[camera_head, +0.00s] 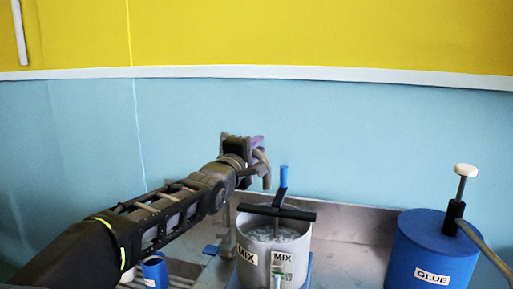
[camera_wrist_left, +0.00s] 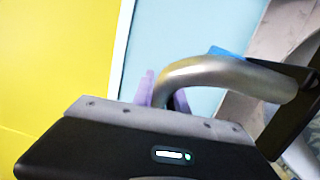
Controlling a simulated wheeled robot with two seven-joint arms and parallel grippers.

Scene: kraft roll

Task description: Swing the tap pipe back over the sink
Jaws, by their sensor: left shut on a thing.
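The tap pipe (camera_head: 265,172) is a bent grey metal tube, and its end points down just left of and above the MIX pot (camera_head: 247,252). In the left wrist view the tap pipe (camera_wrist_left: 225,75) curves across the middle toward the right. My left gripper (camera_head: 258,146) is shut on the tap pipe, with its purple fingers (camera_wrist_left: 148,90) on either side of it. The gripper partly hides the pipe in the head view. I cannot clearly make out the sink basin. My right gripper is not in view.
The grey MIX pot has a black crossbar (camera_head: 277,211) and a blue upright handle (camera_head: 283,177). A blue GLUE drum (camera_head: 428,250) with a white-topped pump stands at right. A small blue container (camera_head: 155,270) is at lower left. The metal counter (camera_head: 345,235) is bare between pot and drum.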

